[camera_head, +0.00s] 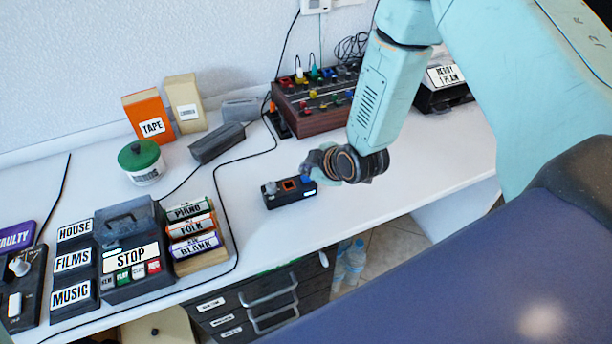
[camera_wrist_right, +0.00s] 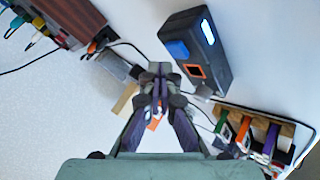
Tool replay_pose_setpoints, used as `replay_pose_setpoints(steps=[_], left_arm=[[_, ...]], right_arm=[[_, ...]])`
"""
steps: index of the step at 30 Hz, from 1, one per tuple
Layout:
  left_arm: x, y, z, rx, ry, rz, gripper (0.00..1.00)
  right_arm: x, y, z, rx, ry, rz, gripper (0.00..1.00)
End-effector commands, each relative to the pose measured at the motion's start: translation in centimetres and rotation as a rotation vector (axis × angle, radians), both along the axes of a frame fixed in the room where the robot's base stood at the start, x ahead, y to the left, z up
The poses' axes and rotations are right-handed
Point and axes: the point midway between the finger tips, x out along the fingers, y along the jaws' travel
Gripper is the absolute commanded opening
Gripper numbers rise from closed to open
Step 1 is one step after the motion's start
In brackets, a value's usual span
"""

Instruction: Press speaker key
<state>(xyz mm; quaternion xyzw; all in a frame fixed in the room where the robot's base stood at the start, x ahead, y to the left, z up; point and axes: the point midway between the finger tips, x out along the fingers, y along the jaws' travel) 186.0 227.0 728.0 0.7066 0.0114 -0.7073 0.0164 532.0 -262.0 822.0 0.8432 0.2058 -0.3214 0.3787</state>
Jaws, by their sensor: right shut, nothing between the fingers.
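A small black box (camera_head: 288,193) with keys lies on the white desk near its front edge. It has a blue key (camera_head: 306,181), an orange-framed key (camera_head: 289,185) and a grey knob at its left end. The wrist view shows the same box (camera_wrist_right: 207,58) with its blue key (camera_wrist_right: 177,50), orange-framed key (camera_wrist_right: 196,72) and a lit white strip. No label names the speaker key. My right gripper (camera_head: 313,168) is shut and empty, close by the blue-key end; its fingertips (camera_wrist_right: 160,70) appear beside the box. I cannot tell whether they touch it. My left gripper is out of view.
A mixer with coloured knobs (camera_head: 310,120) stands behind. A tape deck marked STOP (camera_head: 130,265), a cassette rack (camera_head: 203,262) and a green-lidded tub (camera_head: 140,160) stand left. A black cable crosses the desk left of the box. Drawers (camera_head: 240,312) lie below the front edge.

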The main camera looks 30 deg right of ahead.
Motion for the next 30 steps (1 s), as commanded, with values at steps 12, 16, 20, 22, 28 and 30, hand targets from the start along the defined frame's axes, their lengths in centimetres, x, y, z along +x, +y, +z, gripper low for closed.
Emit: replay_pose_setpoints(steps=[12, 16, 20, 22, 28, 30], left_arm=[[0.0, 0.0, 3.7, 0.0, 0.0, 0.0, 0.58], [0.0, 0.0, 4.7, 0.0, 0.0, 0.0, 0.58], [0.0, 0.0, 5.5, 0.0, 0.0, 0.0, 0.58], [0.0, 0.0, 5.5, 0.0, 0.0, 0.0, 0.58], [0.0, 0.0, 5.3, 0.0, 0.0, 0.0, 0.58], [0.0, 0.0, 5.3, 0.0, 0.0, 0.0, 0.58]], right_arm=[[0.0, 0.0, 3.9, 0.0, 0.0, 0.0, 0.0], [0.0, 0.0, 5.1, 0.0, 0.0, 0.0, 0.0], [0.0, 0.0, 5.9, 0.0, 0.0, 0.0, 0.0], [0.0, 0.0, 5.9, 0.0, 0.0, 0.0, 0.0], [0.0, 0.0, 5.7, 0.0, 0.0, 0.0, 0.0], [0.0, 0.0, 5.7, 0.0, 0.0, 0.0, 0.0]])
